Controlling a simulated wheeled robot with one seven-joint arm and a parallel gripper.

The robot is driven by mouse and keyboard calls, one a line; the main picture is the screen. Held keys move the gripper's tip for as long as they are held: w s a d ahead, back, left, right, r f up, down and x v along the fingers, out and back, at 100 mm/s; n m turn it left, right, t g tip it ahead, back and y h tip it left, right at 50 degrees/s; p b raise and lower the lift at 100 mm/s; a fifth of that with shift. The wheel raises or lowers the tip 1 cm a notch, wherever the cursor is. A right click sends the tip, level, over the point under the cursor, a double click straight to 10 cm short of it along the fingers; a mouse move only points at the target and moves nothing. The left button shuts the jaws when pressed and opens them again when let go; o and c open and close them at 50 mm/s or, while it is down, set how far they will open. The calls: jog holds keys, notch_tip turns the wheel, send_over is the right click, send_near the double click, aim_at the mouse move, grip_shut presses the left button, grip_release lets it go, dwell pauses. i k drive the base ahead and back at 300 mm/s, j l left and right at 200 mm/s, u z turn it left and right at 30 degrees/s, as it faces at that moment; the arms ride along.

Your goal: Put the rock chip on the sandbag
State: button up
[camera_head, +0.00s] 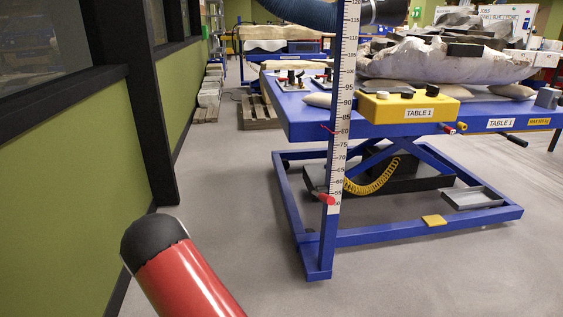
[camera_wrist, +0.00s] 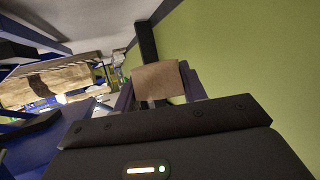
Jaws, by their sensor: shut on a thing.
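My gripper (camera_wrist: 160,88) shows only in the wrist view, with its two fingers closed on a brown, blocky piece, which looks like the rock chip (camera_wrist: 159,77). The chip is held off any surface. In the head view, a small pale bag that looks like a sandbag (camera_head: 318,100) lies at the near edge of the blue table (camera_head: 300,122), left of the yellow control box.
A yellow control box (camera_head: 408,107) sits on the table's front edge. A marked measuring post (camera_head: 342,120) stands before the table. A green wall (camera_head: 75,170) bounds the left. Grey floor (camera_head: 225,180) between is clear.

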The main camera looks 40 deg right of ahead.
aim_at(326, 94)
jog(key=i+z, duration=0.1)
jog(key=i, duration=0.65)
jog(key=i+j+z, duration=0.1)
jog(key=i, duration=0.65)
jog(key=j, duration=0.05)
